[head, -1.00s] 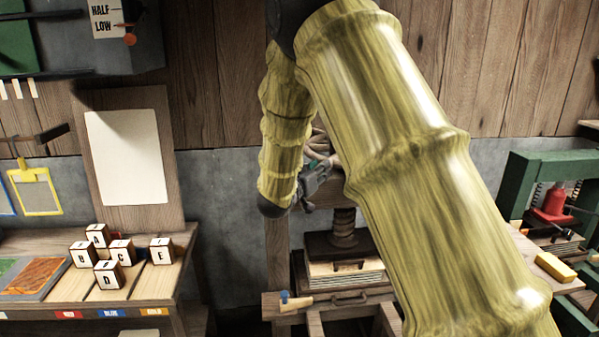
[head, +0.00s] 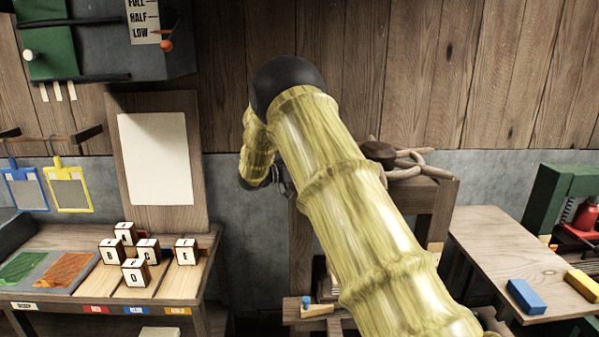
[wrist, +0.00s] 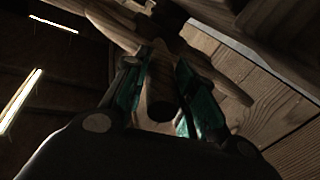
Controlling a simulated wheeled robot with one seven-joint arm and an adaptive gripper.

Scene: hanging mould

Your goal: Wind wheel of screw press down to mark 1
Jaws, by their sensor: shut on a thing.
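The press wheel (head: 408,163), of pale wooden branch-like pieces, sits on top of the wooden screw press (head: 442,212) in the head view; my arm covers part of it. My gripper (head: 285,188) shows small and dark at the press's left side, partly hidden by my arm. In the wrist view my gripper (wrist: 160,98) has its green-padded fingers on either side of a round wooden handle (wrist: 160,88) and is shut on it. The screw and most of the press bed are hidden behind my arm. I cannot make out mark 1.
A bench with lettered cubes (head: 135,270) stands left, before an upright board with a blank sheet (head: 156,158). A side table (head: 500,255) at right holds a blue block (head: 526,296) and a yellow block (head: 583,284). A green press (head: 560,195) stands far right.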

